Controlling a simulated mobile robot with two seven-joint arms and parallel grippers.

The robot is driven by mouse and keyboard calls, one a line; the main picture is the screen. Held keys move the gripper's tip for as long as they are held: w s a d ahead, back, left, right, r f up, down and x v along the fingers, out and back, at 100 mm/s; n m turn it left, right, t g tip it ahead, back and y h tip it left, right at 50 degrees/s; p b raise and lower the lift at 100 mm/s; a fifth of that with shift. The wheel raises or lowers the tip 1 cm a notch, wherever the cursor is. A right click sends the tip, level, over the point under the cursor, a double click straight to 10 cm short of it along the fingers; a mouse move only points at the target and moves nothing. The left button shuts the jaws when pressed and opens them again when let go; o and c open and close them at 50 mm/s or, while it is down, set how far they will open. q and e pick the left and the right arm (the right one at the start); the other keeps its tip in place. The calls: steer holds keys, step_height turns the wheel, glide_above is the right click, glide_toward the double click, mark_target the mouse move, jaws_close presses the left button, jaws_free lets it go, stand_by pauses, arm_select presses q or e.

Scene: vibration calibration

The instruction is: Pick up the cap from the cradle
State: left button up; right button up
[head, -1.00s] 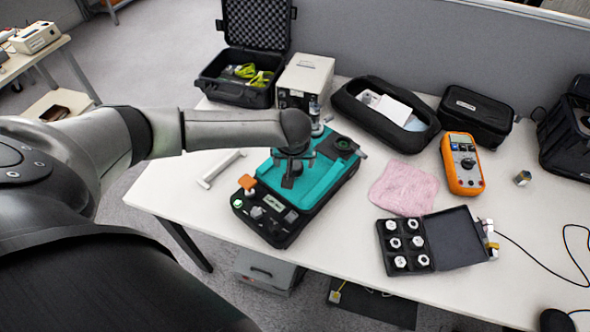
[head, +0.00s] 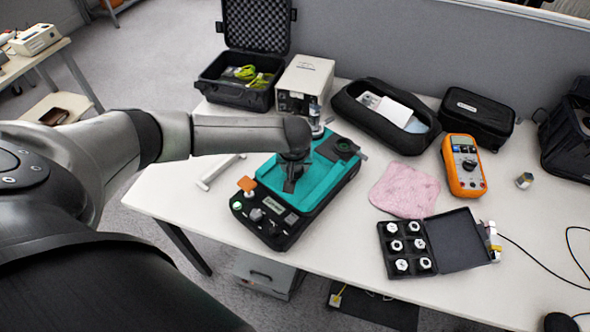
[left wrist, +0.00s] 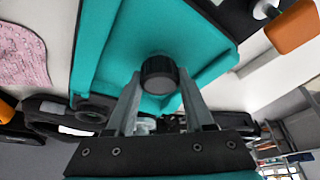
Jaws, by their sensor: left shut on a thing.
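A black round cap (left wrist: 158,74) sits between the fingertips of my left gripper (left wrist: 158,82) in the left wrist view. The fingers touch it from both sides and are shut on it. In the head view my left gripper (head: 291,184) points down over the teal top (head: 322,170) of a black calibration unit, and the gripper hides the cap there. The cradle cannot be told apart clearly from the teal top; whether the cap still touches it is unclear. My right gripper is not in view.
An orange knob (head: 247,184) stands at the unit's front left corner. A pink cloth (head: 404,190), an orange multimeter (head: 463,165) and an open black case (head: 457,241) with several white hexagonal pieces lie to the right. A beige box (head: 306,76) stands behind.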

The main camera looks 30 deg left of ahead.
arm_select(q)
jaws_close()
steer(key=shift+r, duration=0.15)
